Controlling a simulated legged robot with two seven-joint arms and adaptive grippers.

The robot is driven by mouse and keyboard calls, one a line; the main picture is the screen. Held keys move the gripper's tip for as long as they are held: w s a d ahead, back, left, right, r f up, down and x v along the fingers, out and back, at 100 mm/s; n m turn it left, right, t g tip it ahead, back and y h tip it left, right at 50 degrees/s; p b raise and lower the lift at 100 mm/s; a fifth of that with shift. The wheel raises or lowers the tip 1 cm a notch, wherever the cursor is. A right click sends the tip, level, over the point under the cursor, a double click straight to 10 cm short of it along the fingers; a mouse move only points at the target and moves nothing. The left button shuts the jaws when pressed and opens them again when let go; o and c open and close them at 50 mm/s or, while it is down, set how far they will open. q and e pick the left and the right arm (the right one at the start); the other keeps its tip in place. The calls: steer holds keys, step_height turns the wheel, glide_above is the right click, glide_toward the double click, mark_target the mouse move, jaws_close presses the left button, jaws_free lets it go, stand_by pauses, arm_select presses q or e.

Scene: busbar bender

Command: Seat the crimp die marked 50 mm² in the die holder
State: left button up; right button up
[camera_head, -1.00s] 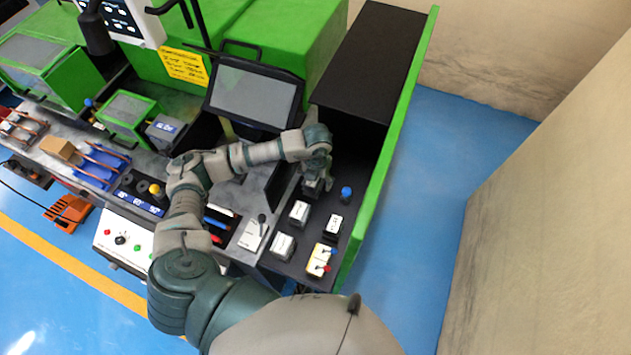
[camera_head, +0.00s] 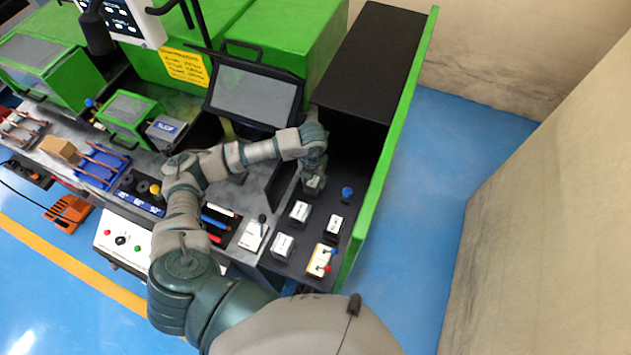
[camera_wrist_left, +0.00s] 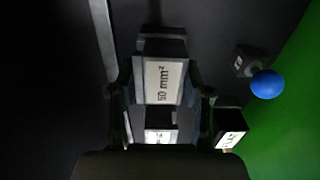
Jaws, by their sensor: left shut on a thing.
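My left gripper (camera_head: 313,187) reaches down over the dark shelf at the right end of the machine. In the left wrist view, my left gripper (camera_wrist_left: 165,108) is shut on the crimp die marked 50 mm² (camera_wrist_left: 163,82), a dark block with a white label between the two fingers. In the head view the gripper mostly hides this die. I cannot tell whether it still touches the shelf. I cannot make out the die holder with certainty. My right gripper is not in view.
Other labelled blocks (camera_head: 299,212), (camera_head: 283,245) and (camera_head: 334,225) stand on the shelf (camera_head: 305,262) close by. A blue knob (camera_head: 347,193) is right of the gripper. A green panel (camera_head: 385,160) bounds the shelf's right side. A screen (camera_head: 252,97) stands behind the arm.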

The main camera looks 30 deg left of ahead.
arm_select(q)
steer(key=shift+s+a+f, duration=0.1)
steer(key=shift+a+f, duration=0.05)
steer(key=shift+a, duration=0.3)
steer(key=shift+r+p, duration=0.45)
steer(key=shift+r, duration=0.2)
steer(key=shift+r+p, duration=0.4)
steer(key=shift+r, duration=0.2)
steer(key=shift+a+r, duration=0.1)
steer(key=shift+r, duration=0.15)
steer(key=shift+r, duration=0.1)
